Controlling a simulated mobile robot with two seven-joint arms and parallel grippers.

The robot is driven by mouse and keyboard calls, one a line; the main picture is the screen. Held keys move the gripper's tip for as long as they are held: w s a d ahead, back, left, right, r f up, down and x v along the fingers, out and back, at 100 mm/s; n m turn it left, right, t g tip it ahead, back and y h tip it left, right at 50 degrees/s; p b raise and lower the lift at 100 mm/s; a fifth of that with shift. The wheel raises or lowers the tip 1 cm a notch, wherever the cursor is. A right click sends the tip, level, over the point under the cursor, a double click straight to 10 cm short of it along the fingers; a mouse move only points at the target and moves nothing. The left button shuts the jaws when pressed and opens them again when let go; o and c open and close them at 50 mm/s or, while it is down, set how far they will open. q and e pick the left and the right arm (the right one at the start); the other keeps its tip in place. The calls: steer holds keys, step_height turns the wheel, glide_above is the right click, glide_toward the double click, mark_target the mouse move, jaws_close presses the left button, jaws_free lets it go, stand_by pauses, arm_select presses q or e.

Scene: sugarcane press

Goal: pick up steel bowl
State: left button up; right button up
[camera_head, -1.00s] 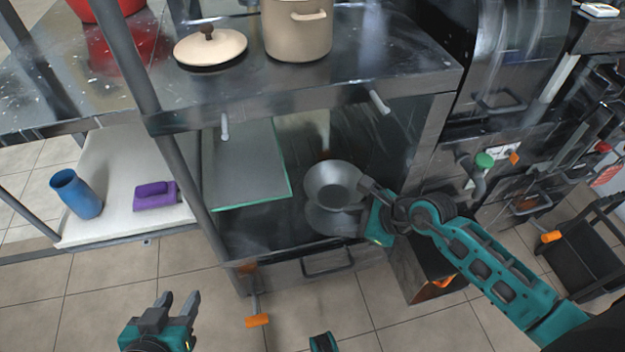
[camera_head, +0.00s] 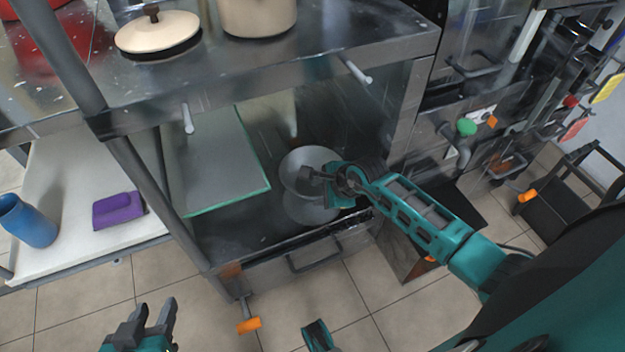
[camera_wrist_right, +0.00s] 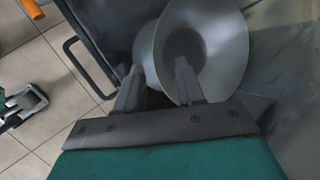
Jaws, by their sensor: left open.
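The steel bowl (camera_head: 306,165) is inside the open lower bay of the steel cabinet, with a matching round shape just below it that looks like its reflection. It also shows in the right wrist view (camera_wrist_right: 222,48), with its hollow side facing the camera. My right gripper (camera_head: 308,172) is at the bowl's right side. In the right wrist view its fingers (camera_wrist_right: 158,82) are apart, one over the bowl's inside and one left of it near the rim; contact cannot be told. My left gripper (camera_head: 152,312) is open and empty, low over the floor, away from the bowl.
The cabinet's top (camera_head: 300,70) overhangs the bay and carries a lid (camera_head: 157,38) and a beige pot (camera_head: 258,12). A drawer handle (camera_head: 315,255) juts out below.

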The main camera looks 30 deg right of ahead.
steer(key=b+x, duration=0.1)
steer(key=x, duration=0.3)
steer(key=shift+w+d+f+b, duration=0.1)
steer(key=shift+f+b, duration=0.3)
steer(key=shift+c, duration=0.8)
jaws_close()
